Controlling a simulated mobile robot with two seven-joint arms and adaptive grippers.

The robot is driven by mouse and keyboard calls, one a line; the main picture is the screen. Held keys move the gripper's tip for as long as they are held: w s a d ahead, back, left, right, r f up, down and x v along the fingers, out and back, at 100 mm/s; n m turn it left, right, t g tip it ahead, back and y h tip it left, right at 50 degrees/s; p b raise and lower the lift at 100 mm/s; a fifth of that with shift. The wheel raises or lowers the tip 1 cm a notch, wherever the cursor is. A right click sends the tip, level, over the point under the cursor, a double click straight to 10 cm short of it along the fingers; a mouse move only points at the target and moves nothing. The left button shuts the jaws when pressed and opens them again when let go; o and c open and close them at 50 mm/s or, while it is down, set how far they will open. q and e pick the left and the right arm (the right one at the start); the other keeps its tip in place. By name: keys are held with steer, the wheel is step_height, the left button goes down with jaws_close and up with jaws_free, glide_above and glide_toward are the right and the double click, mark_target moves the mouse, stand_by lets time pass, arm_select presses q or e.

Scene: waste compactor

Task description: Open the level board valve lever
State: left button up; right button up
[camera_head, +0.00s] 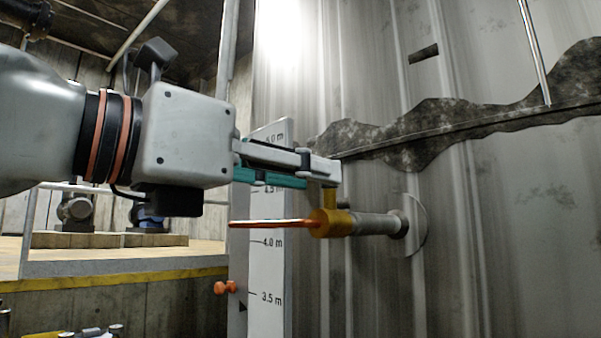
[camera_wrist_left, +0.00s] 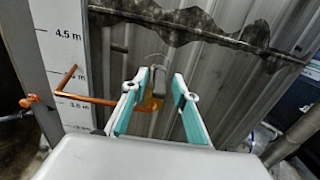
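The valve has a yellow body (camera_head: 333,222) on a short grey pipe from the corrugated wall. Its orange lever (camera_head: 272,223) lies roughly level and extends left from the body, across the front of the white level board (camera_head: 268,270). My left gripper (camera_head: 318,168) is just above the valve body, with its fingers pointing right. In the left wrist view the gripper (camera_wrist_left: 155,92) is open, its two teal-padded fingers apart. I cannot tell whether a finger touches the valve. My right gripper is not in view.
The corrugated metal wall (camera_head: 480,230) stands close behind the valve, with a dark stained band. A small orange fitting (camera_head: 225,288) sits beside the board, below the lever. A platform with a yellow edge (camera_head: 110,280) is at the left.

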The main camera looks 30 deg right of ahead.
arm_select(q)
steer(key=v, duration=1.2)
stand_by(0.4)
